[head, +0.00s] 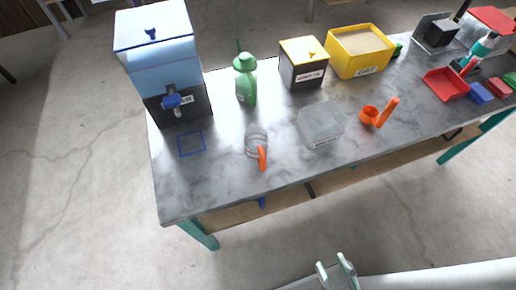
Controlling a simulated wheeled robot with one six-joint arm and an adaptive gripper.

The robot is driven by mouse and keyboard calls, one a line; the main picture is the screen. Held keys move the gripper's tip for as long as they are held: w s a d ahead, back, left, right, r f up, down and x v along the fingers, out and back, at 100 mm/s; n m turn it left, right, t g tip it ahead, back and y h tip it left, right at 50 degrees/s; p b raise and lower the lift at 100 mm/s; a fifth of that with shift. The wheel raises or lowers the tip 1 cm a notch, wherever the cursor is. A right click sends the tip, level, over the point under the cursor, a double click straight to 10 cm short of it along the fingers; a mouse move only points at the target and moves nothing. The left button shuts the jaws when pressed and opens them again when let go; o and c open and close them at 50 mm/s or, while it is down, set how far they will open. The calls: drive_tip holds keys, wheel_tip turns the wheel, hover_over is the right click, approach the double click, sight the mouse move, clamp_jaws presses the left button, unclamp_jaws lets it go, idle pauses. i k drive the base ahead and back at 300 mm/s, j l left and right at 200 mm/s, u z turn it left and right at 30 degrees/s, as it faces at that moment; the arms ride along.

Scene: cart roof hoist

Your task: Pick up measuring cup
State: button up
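A clear measuring cup (254,139) with an orange handle stands on the grey marbled table (190,190), near its front edge and left of the middle. Nothing covers it. My gripper (331,262) is at the bottom of the head view, in front of the table and well apart from the cup. Its two fingers are spread, with nothing between them.
A blue dispenser (160,60) stands behind left of the cup, with a blue square outline (192,144) before it. A green bottle (246,80) is behind. A grey translucent box (321,125) and an orange scoop (370,115) are to the right. Floor in front is clear.

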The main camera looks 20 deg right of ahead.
sight(258, 151)
drive_tip(key=k+j+u, duration=0.1)
drive_tip(key=j, duration=0.3)
drive_tip(key=k+j+u, duration=0.1)
drive_tip(key=j, duration=0.3)
drive_tip(key=k+j, duration=0.2)
drive_tip(key=j, duration=0.2)
drive_tip(key=k+j+u, duration=0.15)
drive_tip(key=j, duration=0.3)
drive_tip(key=k+j+u, duration=0.1)
drive_tip(key=j, duration=0.3)
